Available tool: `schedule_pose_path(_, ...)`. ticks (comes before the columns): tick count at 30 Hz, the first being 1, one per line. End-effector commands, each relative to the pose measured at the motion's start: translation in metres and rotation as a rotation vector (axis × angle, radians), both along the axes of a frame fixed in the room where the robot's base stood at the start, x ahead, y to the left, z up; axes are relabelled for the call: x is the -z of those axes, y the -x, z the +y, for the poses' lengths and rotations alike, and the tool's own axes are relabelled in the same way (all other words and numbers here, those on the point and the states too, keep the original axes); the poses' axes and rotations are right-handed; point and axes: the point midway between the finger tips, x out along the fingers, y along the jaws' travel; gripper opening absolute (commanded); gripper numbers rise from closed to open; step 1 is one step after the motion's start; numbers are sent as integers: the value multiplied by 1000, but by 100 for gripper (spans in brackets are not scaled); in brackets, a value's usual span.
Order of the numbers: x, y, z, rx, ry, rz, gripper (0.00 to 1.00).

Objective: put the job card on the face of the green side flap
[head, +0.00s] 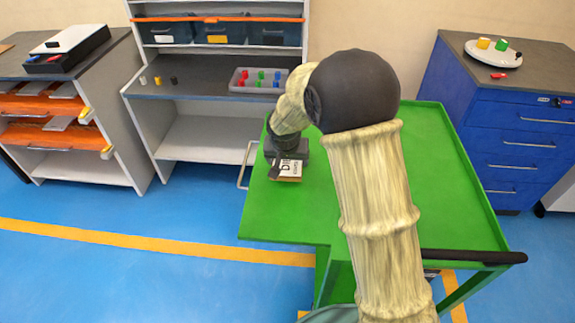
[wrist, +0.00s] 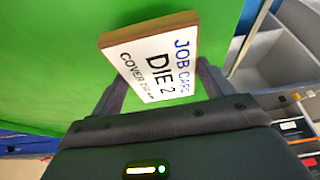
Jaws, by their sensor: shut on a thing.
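The job card (head: 288,171) is a thin block with a white face and brown edge; in the wrist view its face (wrist: 152,66) reads "JOB CARD DIE 2". My gripper (head: 284,165) is shut on the card, with one finger on each side of it (wrist: 158,82). The green side flap (head: 277,215) is the flat left part of the green cart, and its green surface fills much of the wrist view (wrist: 45,60). The card is over the flap's far left area. I cannot tell whether it touches the surface. My arm hides part of the green cart.
The green cart top (head: 440,190) looks bare where visible. A grey shelf unit (head: 205,85) with a tray of coloured pieces (head: 258,72) stands behind left. A blue drawer cabinet (head: 505,130) stands at right, and an orange-shelved rack (head: 60,105) at far left.

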Motion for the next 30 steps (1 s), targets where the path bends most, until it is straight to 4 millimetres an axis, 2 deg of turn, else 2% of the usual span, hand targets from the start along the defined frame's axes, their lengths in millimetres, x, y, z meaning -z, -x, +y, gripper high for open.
schedule_pose_path(1, 10, 0, 0, -1, 3, 2, 55)
schedule_pose_path(5, 23, 0, 0, -1, 1, 0, 55)
schedule_pose_path(16, 27, 0, 0, 0, 1, -1, 55)
schedule_pose_path(17, 26, 0, 0, 0, 1, 0, 85)
schedule_pose_path(19, 26, 0, 0, -1, 1, 0, 99)
schedule_pose_path(30, 20, 1, 0, 0, 0, -2, 100)
